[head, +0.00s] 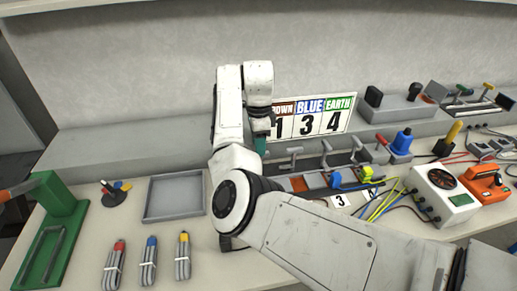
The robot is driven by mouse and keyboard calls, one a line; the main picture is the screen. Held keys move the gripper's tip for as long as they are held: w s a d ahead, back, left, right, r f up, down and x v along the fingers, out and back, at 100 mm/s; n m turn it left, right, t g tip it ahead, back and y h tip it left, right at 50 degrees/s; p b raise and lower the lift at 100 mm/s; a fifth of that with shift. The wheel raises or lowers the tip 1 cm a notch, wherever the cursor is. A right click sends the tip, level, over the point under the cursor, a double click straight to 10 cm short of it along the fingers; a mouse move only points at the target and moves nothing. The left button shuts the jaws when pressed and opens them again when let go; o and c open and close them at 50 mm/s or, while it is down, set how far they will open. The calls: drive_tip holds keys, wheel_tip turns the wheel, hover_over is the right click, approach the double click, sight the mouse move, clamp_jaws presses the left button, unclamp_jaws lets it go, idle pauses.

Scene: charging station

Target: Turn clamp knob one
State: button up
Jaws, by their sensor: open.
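My gripper (261,146) points down in front of the left end of the number sign, its tip small and partly hidden by my arm. It appears close to the left end of a row of grey clamp handles. The leftmost grey handle (293,151) stands just right of my gripper, apparently apart from it. Two similar handles, the middle one (326,148) and the right one (357,144), stand further right. Which is clamp knob one is not readable, as my forearm covers part of the clamp block's front. I see nothing held in my gripper.
The sign (312,118) reads brown 1, blue 3, earth 4. A grey tray (150,197), bundled cables (148,262) and a green press (60,205) are left. A white meter box (447,198) and an orange device (487,184) stand right, with loose wires between.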

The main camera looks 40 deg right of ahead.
wheel_tip(320, 180, up, 8)
idle(0.4)
idle(0.4)
